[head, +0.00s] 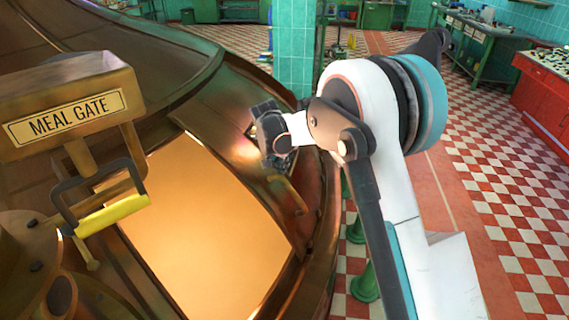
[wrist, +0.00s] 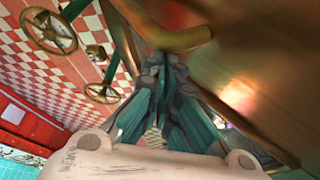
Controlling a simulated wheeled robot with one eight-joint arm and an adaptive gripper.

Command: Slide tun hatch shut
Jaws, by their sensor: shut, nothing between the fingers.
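The copper tun (head: 85,35) fills the left of the head view. A bright rectangular hatch opening (head: 200,240) glows orange in its top. A darker copper panel, seemingly the hatch (head: 215,105), lies beyond the opening's upper right edge. My gripper (head: 264,120) is over the tun's right side, near this panel, with its fingers shut and empty. In the wrist view the gripper (wrist: 162,75) points toward a curved brass bar (wrist: 165,37) close to the fingertips. I cannot tell whether they touch. My gripper and arm hide part of the tun's right side.
A "MEAL GATE" sign (head: 70,115) and a yellow-gripped handle (head: 110,215) stand left of the opening. A teal tiled pillar (head: 293,45) rises behind my arm. Valve wheels (wrist: 50,32) show in the wrist view. The chequered floor (head: 490,170) at right is clear.

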